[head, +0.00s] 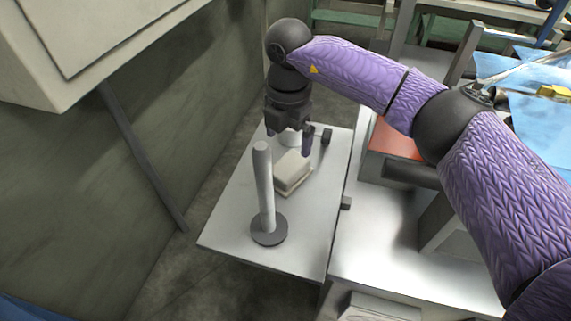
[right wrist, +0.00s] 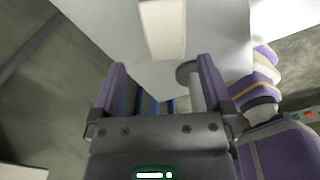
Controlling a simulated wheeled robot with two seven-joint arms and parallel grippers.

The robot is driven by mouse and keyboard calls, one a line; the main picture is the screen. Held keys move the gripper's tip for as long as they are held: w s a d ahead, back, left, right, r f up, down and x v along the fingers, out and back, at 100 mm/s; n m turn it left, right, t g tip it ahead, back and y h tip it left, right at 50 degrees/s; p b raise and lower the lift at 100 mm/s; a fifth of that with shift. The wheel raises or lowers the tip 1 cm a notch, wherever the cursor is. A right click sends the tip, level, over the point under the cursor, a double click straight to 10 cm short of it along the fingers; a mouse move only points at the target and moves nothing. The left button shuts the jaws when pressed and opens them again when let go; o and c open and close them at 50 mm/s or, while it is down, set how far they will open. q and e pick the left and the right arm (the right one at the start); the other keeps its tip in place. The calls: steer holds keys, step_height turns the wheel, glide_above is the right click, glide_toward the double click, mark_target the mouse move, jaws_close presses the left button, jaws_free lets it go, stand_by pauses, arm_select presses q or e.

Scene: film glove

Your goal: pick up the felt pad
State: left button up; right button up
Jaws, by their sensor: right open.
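A pale, cream-coloured block-like pad (head: 293,170), which I take to be the felt pad, lies on the light grey side table (head: 225,228). It also shows at the top of the right wrist view (right wrist: 163,30), partly cut off by the frame edge. My right gripper (head: 289,143) points down over the table, just behind the pad in the head view. Its two fingers are apart, and the pad is not between them. In the right wrist view the open fingers (right wrist: 161,66) show with the pad beyond their tips. My left gripper is not in view.
A white upright post (head: 264,190) on a round dark base stands in front of the pad, close to it. A whitish object (head: 291,137) shows between my fingers, partly hidden. A metal bench (head: 385,250) adjoins on the right; a grey wall (head: 180,100) rises left. The table's front left is clear.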

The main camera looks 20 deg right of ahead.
mark_target(289, 165)
steer(key=f+b, duration=0.1)
steer(key=f, duration=0.1)
steer(key=f+b, duration=0.1)
steer(key=f, duration=0.1)
steer(key=f+b, duration=0.1)
steer(key=f, duration=0.2)
steer(key=shift+s+d, duration=0.1)
steer(key=shift+s, duration=0.2)
steer(key=shift+f, duration=0.15)
steer(key=shift+r, duration=0.2)
steer(key=c, duration=1.3)
arm_select(q)
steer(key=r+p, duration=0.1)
steer(key=p, duration=0.3)
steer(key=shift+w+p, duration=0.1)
steer(key=shift+p, duration=0.2)
arm_select(e)
step_height(289, 165, up, 10)
